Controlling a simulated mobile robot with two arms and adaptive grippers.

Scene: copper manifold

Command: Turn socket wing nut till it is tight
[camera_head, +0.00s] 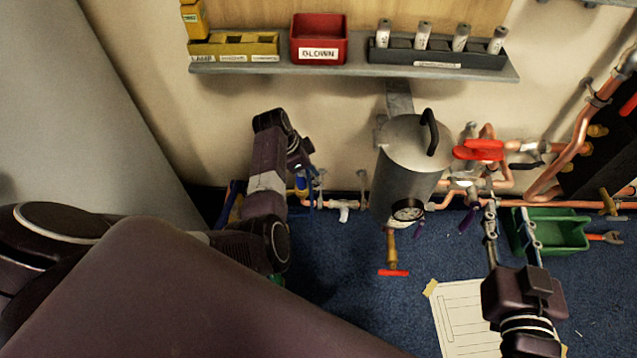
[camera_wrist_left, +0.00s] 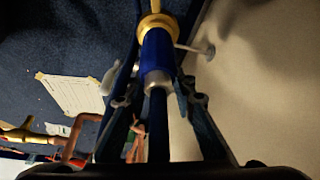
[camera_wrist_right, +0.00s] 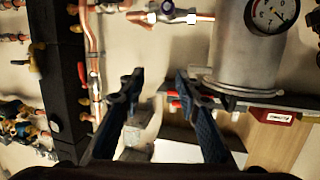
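I cannot tell for certain which part is the socket wing nut. My left gripper (camera_head: 303,172) is by the wall pipe at a blue cylindrical fitting (camera_wrist_left: 157,52) with a gold collar (camera_wrist_left: 157,24). In the left wrist view the left gripper (camera_wrist_left: 158,95) has its fingers apart on either side of this fitting, with gaps showing. A pale wing-like piece (camera_wrist_left: 111,78) shows beside the left finger. My right gripper (camera_head: 512,218) is open and empty in front of the pipework; its spread fingers also show in the right wrist view (camera_wrist_right: 158,85).
A grey metal canister (camera_head: 405,175) with a gauge stands between my grippers. A red handle (camera_head: 478,150) and copper pipes (camera_head: 568,160) are at the right. A green bin (camera_head: 560,233) and paper sheet (camera_head: 462,315) lie on the blue floor. A shelf (camera_head: 350,67) holds bins above.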

